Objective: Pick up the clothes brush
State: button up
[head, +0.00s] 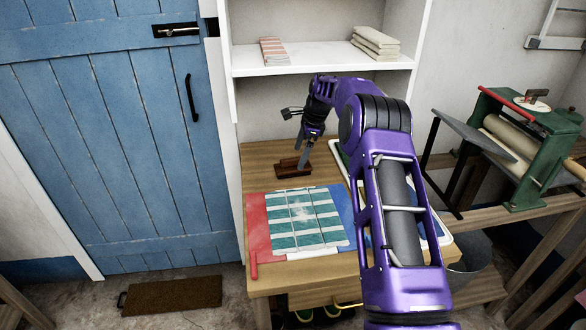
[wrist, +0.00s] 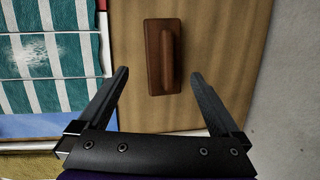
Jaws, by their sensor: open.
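The clothes brush (head: 292,168) is a small reddish-brown wooden block with a raised handle along its back. It lies on the wooden table near the shelf unit. In the wrist view the brush (wrist: 163,57) lies beyond my fingertips, between the lines of the two fingers, its long side running away from me. My gripper (head: 304,152) is over the table beside the brush in the head view. In the wrist view my gripper (wrist: 159,72) has its dark fingers spread wide, with nothing between them. I cannot tell its exact height above the table.
A green-and-white striped cloth (head: 306,222) lies on a red and blue board (head: 257,225) in front of the brush. A white-edged tray (head: 342,160) is partly hidden by my arm. Shelves (head: 305,64) with folded cloths stand behind. A green mangle (head: 522,140) stands right.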

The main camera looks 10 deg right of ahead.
aim_at(292, 158)
jog(key=shift+w+a, duration=0.15)
jog(key=shift+a, duration=0.2)
jog(key=shift+w+a+f, duration=0.15)
jog(key=shift+a+f, duration=0.05)
jog(key=shift+f, duration=0.05)
jog(key=x, duration=0.4)
jog(key=shift+f, duration=0.25)
jog(key=c, duration=1.4)
jog(key=shift+r, duration=0.2)
notch_tip(292, 158, up, 3)
jog(key=shift+w+f, duration=0.1)
jog(key=shift+f, duration=0.05)
jog(key=shift+r, duration=0.35)
jog(key=s, duration=1.8)
jog(key=shift+f+b, duration=0.1)
jog(key=shift+b, duration=0.3)
